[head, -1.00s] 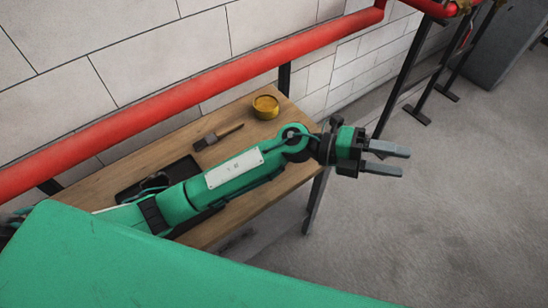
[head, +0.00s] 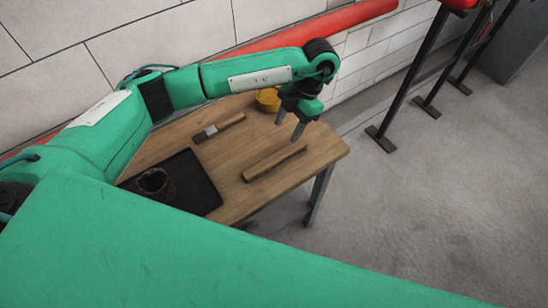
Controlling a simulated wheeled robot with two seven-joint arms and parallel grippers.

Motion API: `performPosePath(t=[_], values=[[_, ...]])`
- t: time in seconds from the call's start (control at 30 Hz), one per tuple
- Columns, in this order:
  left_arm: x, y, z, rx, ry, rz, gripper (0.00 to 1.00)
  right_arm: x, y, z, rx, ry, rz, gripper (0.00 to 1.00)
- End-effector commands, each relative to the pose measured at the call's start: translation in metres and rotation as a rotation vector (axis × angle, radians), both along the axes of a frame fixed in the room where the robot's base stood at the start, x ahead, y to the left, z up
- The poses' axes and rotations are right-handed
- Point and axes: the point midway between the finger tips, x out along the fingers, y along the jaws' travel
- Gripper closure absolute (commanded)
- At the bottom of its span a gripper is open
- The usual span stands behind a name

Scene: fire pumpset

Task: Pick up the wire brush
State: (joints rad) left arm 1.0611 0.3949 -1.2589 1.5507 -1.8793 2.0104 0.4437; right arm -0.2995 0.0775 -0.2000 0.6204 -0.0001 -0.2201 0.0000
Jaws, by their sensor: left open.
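The wire brush (head: 274,163) appears to be the long wooden piece with a dark underside, lying at a slant on the near right part of the wooden table. My left gripper (head: 289,125) points down, open and empty, above the table. In the picture its fingertips are above and slightly right of the wire brush, apart from it. How high they are over the table is hard to tell. My right gripper is not in view.
A flat paintbrush-like tool (head: 219,128) lies farther back on the table (head: 323,150). A yellow tin (head: 267,100) stands behind my gripper, partly hidden. A black tray (head: 199,192) with a dark cup (head: 152,181) is at left. A red pipe (head: 350,22) runs along the wall.

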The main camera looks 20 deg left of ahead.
Motion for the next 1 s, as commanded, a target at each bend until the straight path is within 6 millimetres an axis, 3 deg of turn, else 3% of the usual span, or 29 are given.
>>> performPosePath(t=[0.4,0.67,1.0], values=[[-0.022,0.016,-0.062,0.001,0.006,0.001,0.47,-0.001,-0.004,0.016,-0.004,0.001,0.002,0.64],[-0.027,0.020,-0.079,-0.002,0.005,0.000,0.47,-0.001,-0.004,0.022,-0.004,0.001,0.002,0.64],[-0.039,0.029,-0.120,-0.001,0.006,0.000,0.47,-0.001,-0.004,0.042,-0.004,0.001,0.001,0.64]])
